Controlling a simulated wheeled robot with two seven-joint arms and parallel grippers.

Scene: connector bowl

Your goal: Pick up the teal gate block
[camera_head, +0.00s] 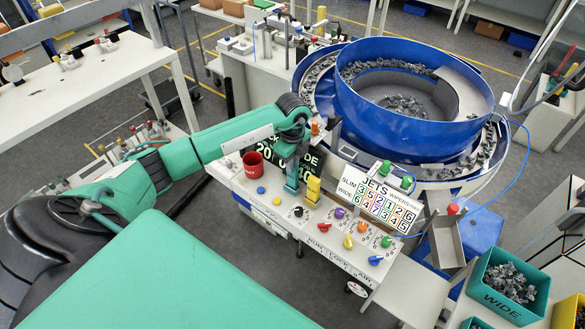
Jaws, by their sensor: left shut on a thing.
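The teal gate block (291,182) is a narrow upright piece at the back edge of the white control panel, just left of a yellow block (313,190). My left gripper (292,160) points down over it and is shut on it. The fingers and the block have much the same colour, so their border is hard to see. I cannot tell whether the block's foot touches the panel. My right gripper is not in view.
A red cup (252,165) stands left of the gripper, before a black number sign (270,152). The white panel (325,235) carries several coloured knobs. The blue feeder bowl (350,100) rises behind right. A JETS number board (378,197) stands right. A teal WIDE bin (490,308) holds grey parts.

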